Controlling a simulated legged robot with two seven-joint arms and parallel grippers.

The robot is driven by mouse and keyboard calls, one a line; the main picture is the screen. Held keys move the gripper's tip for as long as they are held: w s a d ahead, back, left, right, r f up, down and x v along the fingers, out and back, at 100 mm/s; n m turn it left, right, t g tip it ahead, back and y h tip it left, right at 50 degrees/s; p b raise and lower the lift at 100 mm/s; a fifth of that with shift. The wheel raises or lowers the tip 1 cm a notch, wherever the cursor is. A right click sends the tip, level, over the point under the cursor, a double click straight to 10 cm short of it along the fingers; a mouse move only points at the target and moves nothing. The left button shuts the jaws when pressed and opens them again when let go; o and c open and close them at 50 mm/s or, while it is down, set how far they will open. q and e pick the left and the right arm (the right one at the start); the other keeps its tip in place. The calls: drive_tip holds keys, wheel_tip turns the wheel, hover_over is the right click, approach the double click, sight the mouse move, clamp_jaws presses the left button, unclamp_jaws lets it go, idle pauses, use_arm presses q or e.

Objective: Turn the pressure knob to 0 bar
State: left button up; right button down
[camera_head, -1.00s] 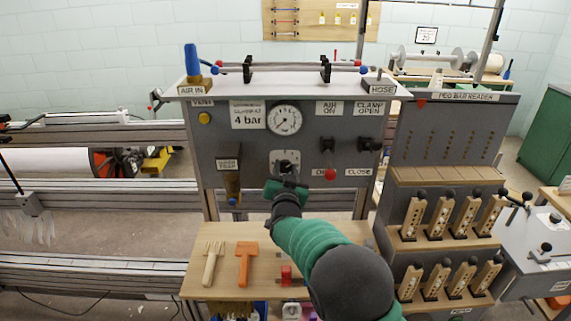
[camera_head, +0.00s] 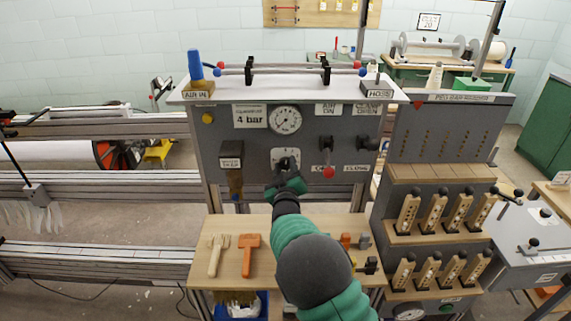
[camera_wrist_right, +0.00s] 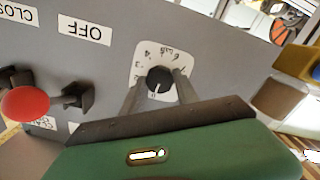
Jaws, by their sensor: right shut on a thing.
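The black pressure knob (camera_head: 286,164) sits on a white dial plate (camera_head: 294,154) on the grey panel (camera_head: 225,140). The wrist view shows the knob (camera_wrist_right: 159,79) with a pale pointer line and numbers around it. My right gripper (camera_head: 287,178) is at the knob, its two fingers on either side of it, shut on it. The round gauge (camera_head: 286,120) is above the knob, beside a sign (camera_head: 249,116) reading 4 bar. The gauge needle is too small to read. My left gripper is not in view.
A red-knobbed lever (camera_head: 328,172) and black handles (camera_head: 366,143) are right of the dial. A brown filter unit (camera_head: 235,185) hangs to its left. Wooden and orange tools lie on the shelf (camera_head: 225,225) below. The peg rack (camera_head: 440,172) stands at right.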

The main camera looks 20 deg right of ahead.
drive_tip(key=shift+s+a+f+n, duration=0.1)
drive_tip(key=shift+f+n, duration=0.35)
drive_tip(key=shift+n, duration=0.05)
drive_tip(key=c, duration=0.9)
unclamp_jaws()
drive_tip(key=shift+r, duration=0.2)
drive_tip(key=shift+r, duration=0.1)
